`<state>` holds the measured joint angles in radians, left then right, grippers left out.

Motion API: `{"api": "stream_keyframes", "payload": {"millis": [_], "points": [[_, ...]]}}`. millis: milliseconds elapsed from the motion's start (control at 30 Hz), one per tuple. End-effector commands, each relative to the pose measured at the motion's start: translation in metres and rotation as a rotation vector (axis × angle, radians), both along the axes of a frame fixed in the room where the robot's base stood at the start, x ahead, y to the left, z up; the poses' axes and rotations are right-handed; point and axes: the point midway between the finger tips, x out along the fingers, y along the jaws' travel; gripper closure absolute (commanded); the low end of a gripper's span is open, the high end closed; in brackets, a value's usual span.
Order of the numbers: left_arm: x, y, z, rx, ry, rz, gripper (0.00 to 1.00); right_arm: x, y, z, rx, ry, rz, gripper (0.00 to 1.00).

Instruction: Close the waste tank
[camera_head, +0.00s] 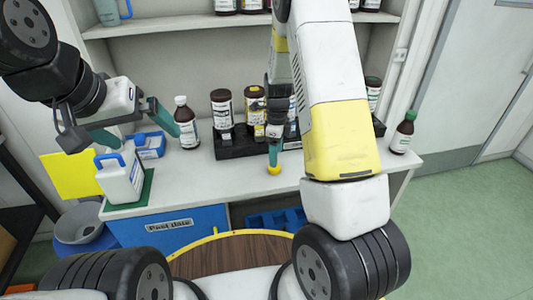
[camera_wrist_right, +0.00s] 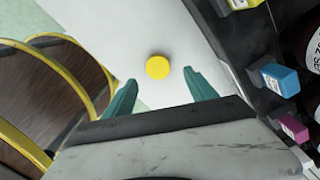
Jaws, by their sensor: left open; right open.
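The waste tank is probably the white jug with a blue handle (camera_head: 121,178), upright on a green mat at the table's left; whether its mouth is open cannot be told. My left gripper (camera_head: 134,124) is open above and behind the jug, with its teal fingers spread and nothing visible between them. A small yellow cap (camera_head: 274,170) lies on the white table near its front edge. My right gripper (camera_head: 274,152) is open and points down over the cap. In the right wrist view, the cap (camera_wrist_right: 157,67) shows between the spread fingertips, not gripped.
A black rack (camera_head: 232,149) with several brown bottles stands behind the cap. A green-capped bottle (camera_head: 402,133) stands at the right edge.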

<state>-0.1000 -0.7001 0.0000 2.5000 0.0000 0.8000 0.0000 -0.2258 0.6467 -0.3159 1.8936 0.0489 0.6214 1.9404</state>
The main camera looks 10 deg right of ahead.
Motion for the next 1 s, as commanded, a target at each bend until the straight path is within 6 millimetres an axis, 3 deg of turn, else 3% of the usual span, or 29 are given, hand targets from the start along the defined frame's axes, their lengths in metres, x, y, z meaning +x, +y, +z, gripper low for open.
{"api": "stream_keyframes", "payload": {"millis": [267, 633, 1000], "points": [[0.000, 0.000, 0.000, 0.000, 0.000, 0.000, 0.00, 0.000, 0.000, -0.003, 0.000, 0.001, 0.000, 0.34], [0.000, 0.000, 0.000, 0.000, 0.000, 0.000, 0.00, -0.002, 0.005, -0.050, 0.000, 0.002, -0.001, 0.34], [0.000, 0.000, 0.000, 0.000, 0.000, 0.000, 0.00, -0.001, 0.005, -0.052, 0.000, 0.000, 0.000, 0.34]]}}
